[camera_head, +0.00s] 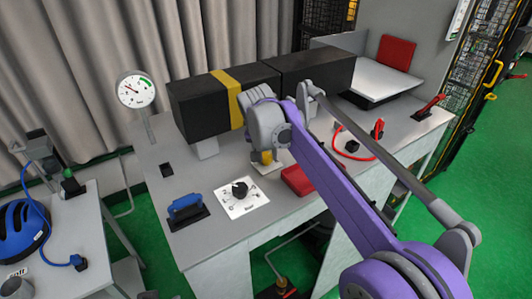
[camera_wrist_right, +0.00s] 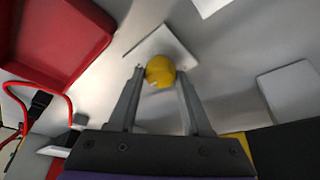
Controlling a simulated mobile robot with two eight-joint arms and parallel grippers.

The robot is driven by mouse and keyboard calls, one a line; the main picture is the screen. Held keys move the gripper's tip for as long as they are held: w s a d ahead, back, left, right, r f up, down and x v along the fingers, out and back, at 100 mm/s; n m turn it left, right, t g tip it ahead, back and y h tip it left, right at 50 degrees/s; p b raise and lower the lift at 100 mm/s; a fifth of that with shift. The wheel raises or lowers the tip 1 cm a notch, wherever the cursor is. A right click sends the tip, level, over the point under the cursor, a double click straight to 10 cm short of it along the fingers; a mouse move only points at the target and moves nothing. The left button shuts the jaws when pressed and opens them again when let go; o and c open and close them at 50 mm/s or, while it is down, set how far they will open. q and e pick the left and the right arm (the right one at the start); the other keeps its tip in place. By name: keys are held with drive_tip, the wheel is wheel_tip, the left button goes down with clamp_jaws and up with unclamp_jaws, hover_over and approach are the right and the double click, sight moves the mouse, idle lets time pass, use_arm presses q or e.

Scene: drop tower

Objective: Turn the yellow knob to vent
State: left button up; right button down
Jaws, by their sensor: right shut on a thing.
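The yellow knob (camera_wrist_right: 160,70) sits between the two fingertips of my right gripper (camera_wrist_right: 160,76) in the right wrist view, with a finger on each side. Its white plate (camera_wrist_right: 172,42) lies behind it on the grey bench. In the head view the yellow knob (camera_head: 266,157) shows just under my right gripper (camera_head: 264,149), partly hidden by the wrist. My right gripper is shut on the knob. No vent mark can be read, so I cannot tell the knob's setting. My left gripper is not in view.
A dial gauge (camera_head: 136,91) stands at the bench's left back. A black box with a yellow band (camera_head: 229,98) stands behind the knob. A black knob (camera_head: 240,189) on a white card and a blue handle (camera_head: 186,209) are to the left. A red tray (camera_head: 298,180) lies close right.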

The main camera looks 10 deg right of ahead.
drive_tip(key=shift+c, duration=1.7)
unclamp_jaws()
drive_tip(key=v, duration=1)
drive_tip(key=shift+r+p, duration=0.3)
drive_tip(key=shift+r, duration=0.1)
drive_tip(key=shift+s+f, duration=0.1)
drive_tip(key=shift+s, duration=0.05)
